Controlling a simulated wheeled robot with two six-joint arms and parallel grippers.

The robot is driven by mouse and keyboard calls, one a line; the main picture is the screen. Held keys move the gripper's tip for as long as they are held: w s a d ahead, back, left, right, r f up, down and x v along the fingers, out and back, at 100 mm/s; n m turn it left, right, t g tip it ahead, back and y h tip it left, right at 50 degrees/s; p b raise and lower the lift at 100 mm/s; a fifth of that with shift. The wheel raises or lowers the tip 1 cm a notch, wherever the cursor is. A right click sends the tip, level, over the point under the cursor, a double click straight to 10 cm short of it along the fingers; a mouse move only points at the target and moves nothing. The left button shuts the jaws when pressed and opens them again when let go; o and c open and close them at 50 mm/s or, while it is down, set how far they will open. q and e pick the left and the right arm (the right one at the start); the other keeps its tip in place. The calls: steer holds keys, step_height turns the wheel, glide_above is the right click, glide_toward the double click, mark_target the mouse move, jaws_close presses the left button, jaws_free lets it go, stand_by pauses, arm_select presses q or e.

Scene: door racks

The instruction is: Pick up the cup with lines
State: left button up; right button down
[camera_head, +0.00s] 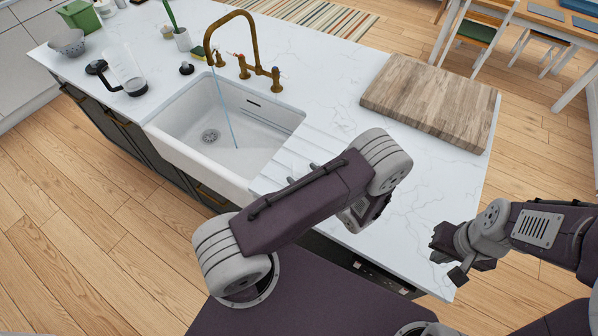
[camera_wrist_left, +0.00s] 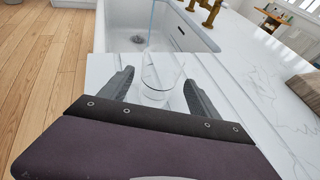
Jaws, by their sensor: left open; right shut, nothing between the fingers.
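A clear glass cup (camera_wrist_left: 160,77) stands on the grooved white drainboard in the left wrist view. Whether it carries lines is too small to tell. My left gripper (camera_wrist_left: 160,88) is open, with one dark finger on each side of the cup. In the head view, my left arm covers most of this gripper, and I cannot make out the cup there. My right gripper (camera_head: 446,262) is shut and empty at the right, near the counter's front edge.
A white sink (camera_head: 215,125) with a brass faucet (camera_head: 245,55) and running water lies beyond the drainboard. A wooden board (camera_head: 430,100) lies at the right. A glass jug (camera_head: 124,70), a grey bowl (camera_head: 67,42) and a green bin (camera_head: 79,15) stand at the left.

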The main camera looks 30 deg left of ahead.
mark_target(295, 162)
arm_select(q)
steer(key=a+p, duration=0.2)
steer(key=shift+w+a, duration=0.25)
steer(key=shift+a, duration=0.05)
steer(key=x, duration=0.2)
steer(key=shift+w+a+f, duration=0.2)
steer(key=shift+f, duration=0.15)
steer(key=shift+w+a+f, duration=0.1)
steer(key=shift+c, duration=0.2)
steer(key=c, duration=0.5)
jaws_close()
step_height(295, 162, up, 4)
steer(key=shift+r+b, duration=0.1)
steer(key=shift+b, duration=0.45)
steer(key=w+a+r+b, duration=0.1)
steer(key=w+a+r, duration=0.1)
steer(key=a, duration=0.3)
steer(key=w+a+r+b, duration=0.1)
steer(key=w+a+r, duration=0.1)
steer(key=a+r, duration=0.3)
steer(key=shift+w+a+b, duration=0.2)
steer(key=shift+w+b, duration=0.2)
